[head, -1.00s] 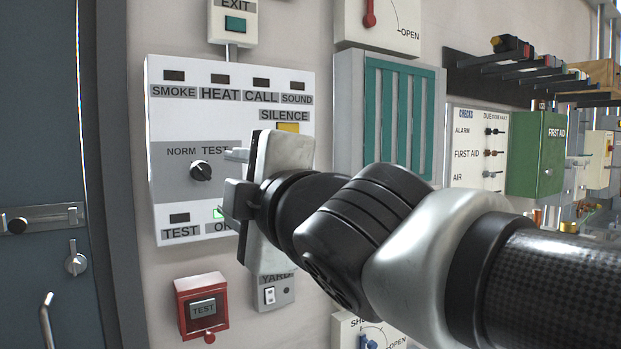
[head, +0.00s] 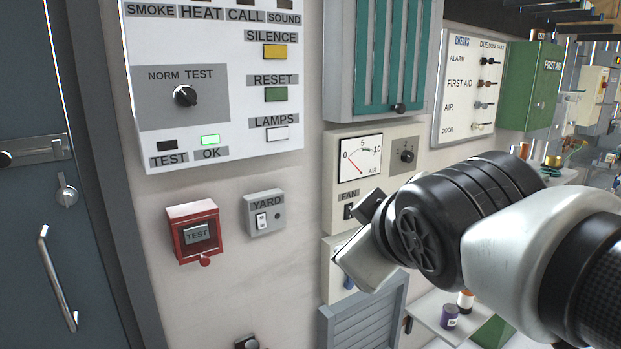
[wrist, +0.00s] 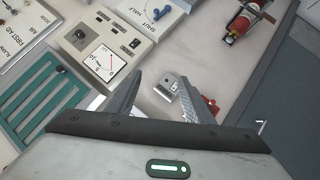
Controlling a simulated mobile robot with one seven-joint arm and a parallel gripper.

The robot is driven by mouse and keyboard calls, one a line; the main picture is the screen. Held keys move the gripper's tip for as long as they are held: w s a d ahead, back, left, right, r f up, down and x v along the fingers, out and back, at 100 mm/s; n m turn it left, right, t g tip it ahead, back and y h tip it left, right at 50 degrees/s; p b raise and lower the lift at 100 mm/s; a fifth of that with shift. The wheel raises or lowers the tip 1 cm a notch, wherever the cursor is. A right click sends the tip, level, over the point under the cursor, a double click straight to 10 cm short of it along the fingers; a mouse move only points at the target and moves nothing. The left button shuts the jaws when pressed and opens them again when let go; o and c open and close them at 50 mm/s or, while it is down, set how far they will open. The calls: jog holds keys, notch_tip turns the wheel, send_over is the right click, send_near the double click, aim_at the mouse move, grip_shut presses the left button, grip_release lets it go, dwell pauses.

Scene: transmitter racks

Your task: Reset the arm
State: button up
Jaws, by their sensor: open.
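My gripper (head: 352,232) is in front of the wall in the head view, beside the air gauge panel (head: 358,180) and partly over the fan switch and the panel below. My arm reaches in from the lower right. In the wrist view my gripper (wrist: 160,80) has its two fingers spread apart with nothing between them. The small yard switch box (wrist: 172,87) shows beyond the fingers, apart from them. It also shows in the head view (head: 264,212), left of the gripper.
The alarm panel (head: 215,140) is at the upper left, its OK lamp lit green. The red test box (head: 194,232) is below it. The teal-slatted panel (head: 385,60) and green first aid box (head: 530,85) are on the wall. A shelf (head: 440,325) with small jars is at the lower right.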

jog(key=s+d+f+m+g+h, duration=0.1)
jog(key=s+d+f+m+g, duration=0.25)
jog(key=s+f, duration=0.2)
jog(key=s+d+f+m+g+h, duration=0.1)
jog(key=s+d+f+m+g, duration=0.1)
jog(key=s+d+f+m, duration=0.25)
notch_tip(320, 180, up, 15)
jog(key=a+m+p, duration=0.1)
jog(key=p, duration=1.6)
jog(key=shift+s+y, duration=0.3)
jog(key=shift+s, duration=0.1)
